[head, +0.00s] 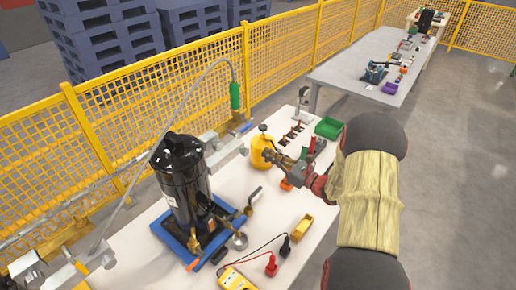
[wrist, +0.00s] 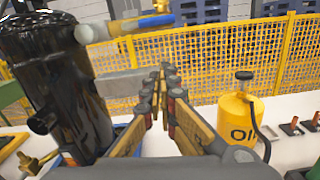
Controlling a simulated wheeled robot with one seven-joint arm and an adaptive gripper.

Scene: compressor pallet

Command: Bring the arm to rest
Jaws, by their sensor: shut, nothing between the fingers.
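My gripper (wrist: 166,75) is shut and empty in the wrist view, its fingertips together. In the head view my gripper (head: 268,157) is in front of the yellow oil can and partly covers it. My arm reaches in from the right of the head view. I cannot tell whether the gripper touches the can. In the wrist view the fingers point toward the yellow fence, between the black compressor (wrist: 60,80) on the left and the oil can (wrist: 240,118) on the right.
The compressor stands on a blue base (head: 205,240) on the white table (head: 150,245). A yellow multimeter (head: 236,280), a small yellow box (head: 302,225) and a green bin (head: 328,128) lie around. A yellow fence (head: 170,105) runs behind. Grey floor (head: 455,150) is clear at the right.

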